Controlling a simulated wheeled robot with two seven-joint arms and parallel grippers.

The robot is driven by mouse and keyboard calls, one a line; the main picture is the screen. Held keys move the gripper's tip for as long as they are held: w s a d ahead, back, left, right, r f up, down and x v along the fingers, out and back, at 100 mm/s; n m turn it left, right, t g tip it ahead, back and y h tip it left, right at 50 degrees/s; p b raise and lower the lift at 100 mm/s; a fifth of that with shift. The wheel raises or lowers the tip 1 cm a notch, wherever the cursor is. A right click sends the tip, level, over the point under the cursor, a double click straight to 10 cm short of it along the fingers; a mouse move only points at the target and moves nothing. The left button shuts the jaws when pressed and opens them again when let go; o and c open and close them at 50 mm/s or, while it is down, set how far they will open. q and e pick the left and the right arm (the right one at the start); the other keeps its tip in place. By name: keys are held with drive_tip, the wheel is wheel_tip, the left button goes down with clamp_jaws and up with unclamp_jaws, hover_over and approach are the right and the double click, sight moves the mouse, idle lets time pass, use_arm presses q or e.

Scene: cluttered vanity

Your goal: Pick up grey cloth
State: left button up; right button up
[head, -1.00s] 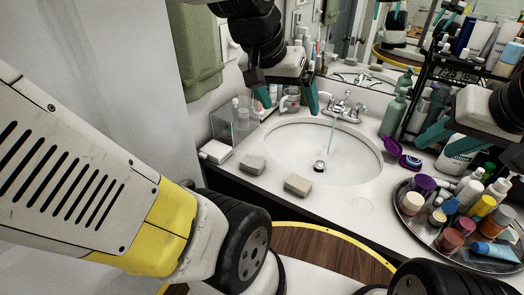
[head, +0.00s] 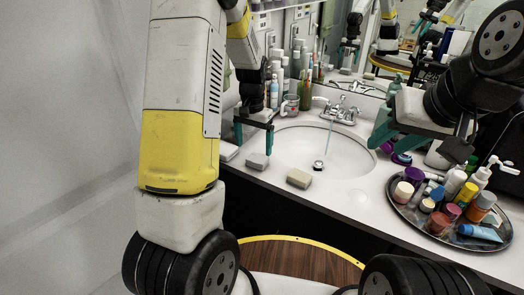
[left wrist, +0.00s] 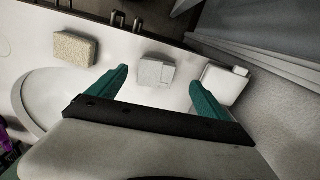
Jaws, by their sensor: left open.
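The grey cloth (head: 257,161) is a small folded grey block lying on the white counter, left of the sink. It also shows in the left wrist view (left wrist: 155,72), near the middle. My left gripper (head: 254,141) is open and empty just above and behind the cloth. In the left wrist view its two teal fingers (left wrist: 158,79) are spread wide, with the cloth framed between their tips but not gripped. My right gripper (head: 398,135) hangs over the right side of the sink; its finger gap is not clear.
A tan sponge (head: 299,178) lies right of the cloth, near the counter edge. A white box-like item (left wrist: 226,84) lies on its other side. The sink (head: 340,155) is behind, with faucet running. A round tray (head: 405,208) of bottles stands right.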

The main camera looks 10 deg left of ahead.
sight(256, 160)
use_arm(q)
drive_tip(key=f, duration=0.6)
drive_tip(key=shift+w+d+f, duration=0.1)
drive_tip(key=shift+d+f, duration=0.1)
drive_tip(key=shift+d, duration=0.05)
drive_tip(key=shift+c, duration=0.2)
drive_tip(key=c, duration=1.4)
